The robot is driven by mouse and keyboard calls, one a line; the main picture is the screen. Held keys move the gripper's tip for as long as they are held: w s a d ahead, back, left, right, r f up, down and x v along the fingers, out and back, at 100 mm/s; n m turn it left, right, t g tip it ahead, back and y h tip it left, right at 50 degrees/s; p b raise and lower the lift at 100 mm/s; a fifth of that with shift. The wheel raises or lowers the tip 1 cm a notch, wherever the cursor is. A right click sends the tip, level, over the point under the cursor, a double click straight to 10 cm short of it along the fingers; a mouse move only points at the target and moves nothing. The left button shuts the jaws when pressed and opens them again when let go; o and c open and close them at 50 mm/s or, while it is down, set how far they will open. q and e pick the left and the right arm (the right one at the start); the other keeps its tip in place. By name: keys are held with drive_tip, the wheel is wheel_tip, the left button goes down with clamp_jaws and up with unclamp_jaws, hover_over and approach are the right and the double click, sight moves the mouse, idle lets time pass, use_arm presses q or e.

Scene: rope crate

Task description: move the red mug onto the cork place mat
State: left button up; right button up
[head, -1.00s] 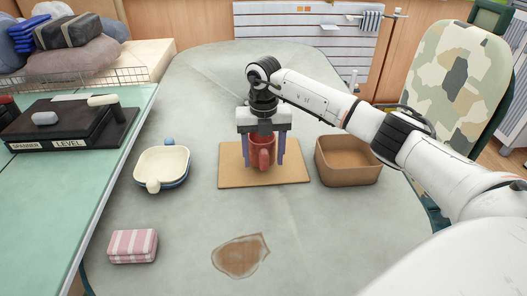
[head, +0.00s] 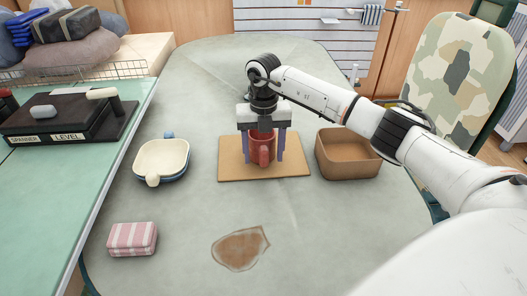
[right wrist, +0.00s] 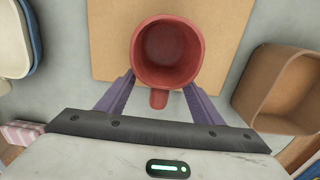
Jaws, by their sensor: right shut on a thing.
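The red mug (head: 263,148) is upright over the middle of the cork place mat (head: 232,172), with its handle toward me. It seems to rest on the mat, but a small gap under it is hard to rule out. My right gripper (head: 264,156) points straight down, with its purple fingers shut on the mug from both sides. In the right wrist view, the empty red mug (right wrist: 167,52) sits between the fingers (right wrist: 160,92), with the cork mat (right wrist: 112,40) behind it. My left gripper is not in view.
A brown open box (head: 348,170) stands close to the right of the mat. Cream and blue dishes (head: 161,160) are stacked to the left. A pink striped block (head: 132,238) and a brown stain (head: 240,248) are nearer me. The table's far part is clear.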

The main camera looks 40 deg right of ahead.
drive_tip(key=shift+f, duration=0.2)
drive_tip(key=o, duration=1.4)
drive_tip(key=shift+c, duration=0.2)
wheel_tip(320, 180, up, 10)
drive_tip(key=shift+r, duration=0.2)
